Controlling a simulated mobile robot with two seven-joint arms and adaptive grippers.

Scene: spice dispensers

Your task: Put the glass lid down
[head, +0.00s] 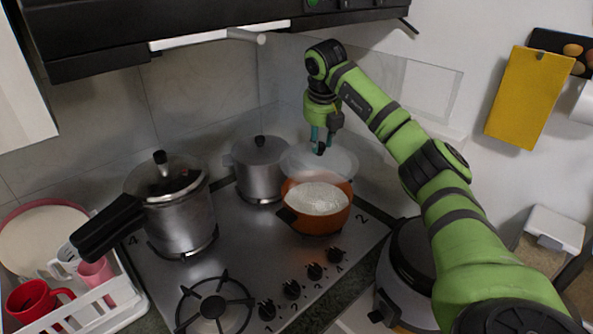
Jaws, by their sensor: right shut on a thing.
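The glass lid (337,164) is a clear, round disc in the head view, with a dark knob (320,149) on top. My right gripper (321,140) reaches down from above and is shut on this knob. The lid is held above and behind an orange pot (325,222), tilted a little in the picture. My left gripper is not in view.
A pressure cooker (180,215) with a long black handle and a lidded steel pot (259,170) stand on the hob (255,262). A front-left burner (214,303) is empty. A dish rack with a red mug (33,301) is at left, and a dark-lidded cooker (411,258) is at right.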

